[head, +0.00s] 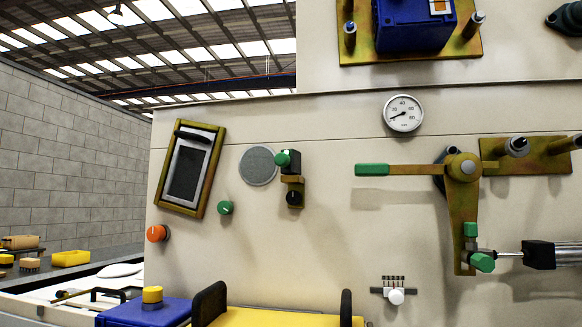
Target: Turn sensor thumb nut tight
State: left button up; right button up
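A small sensor (293,161) with a green end cap sits in a brass-coloured bracket (292,180) on the cream wall panel, right of a round grey disc. Below it on the bracket is a black round knob (294,199), which looks like the thumb nut. Whether it is tight or loose cannot be told from here. Neither my left nor my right gripper is in view, and nothing touches the sensor or the knob.
A green knob (225,208), an orange knob (156,233) and a framed dark panel (189,168) are to the left. A blue box (146,313) and yellow surface (265,318) with black loops stand in front below.

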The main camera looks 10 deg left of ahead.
aim_at(293, 198)
jog(key=j+z, duration=0.2)
jog(key=j, duration=0.25)
jog(key=i+j+z, duration=0.2)
jog(key=j, duration=0.25)
jog(key=k+j+z, duration=0.2)
jog(key=j, duration=0.25)
jog(key=j+z, duration=0.2)
jog(key=j, duration=0.25)
jog(key=j+z, duration=0.2)
jog(key=j, duration=0.3)
jog(key=k+j+z, duration=0.2)
jog(key=j, duration=0.2)
jog(key=j+z, duration=0.15)
jog(key=j, duration=0.3)
jog(key=k+j+z, duration=0.2)
jog(key=j, duration=0.2)
